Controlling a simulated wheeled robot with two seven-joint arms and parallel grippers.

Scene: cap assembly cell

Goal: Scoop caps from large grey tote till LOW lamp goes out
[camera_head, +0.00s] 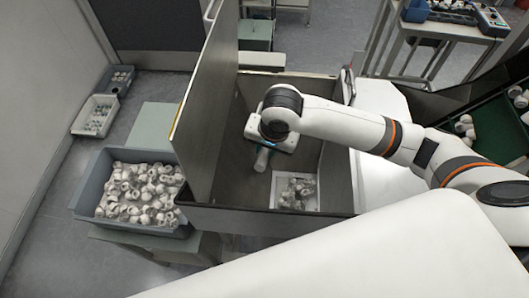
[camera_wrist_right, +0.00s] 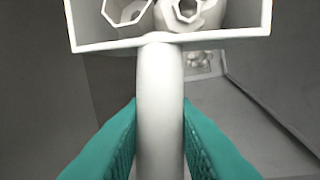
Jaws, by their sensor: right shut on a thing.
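A large grey tote (camera_head: 90,187), heaped with white and clear caps (camera_head: 140,195), stands at the left in the head view. My right gripper (camera_wrist_right: 160,150) is inside the dark hopper (camera_head: 230,215) in the middle. In the wrist view its teal fingers are shut on the pale handle of a scoop (camera_wrist_right: 160,85). Two caps (camera_wrist_right: 188,10) show in the scoop's white-rimmed pan; the rest of the pan is cut off. A light square area with caps (camera_head: 295,192) lies low in the hopper. My left gripper is not in view. I cannot make out the LOW lamp.
A tall upright panel (camera_head: 207,95) stands between the tote and my right gripper. Small bins (camera_head: 95,116) sit on the floor at the far left. A green-lined tray (camera_head: 495,130) with white caps is at the right. A bench with a control box (camera_head: 490,18) is behind.

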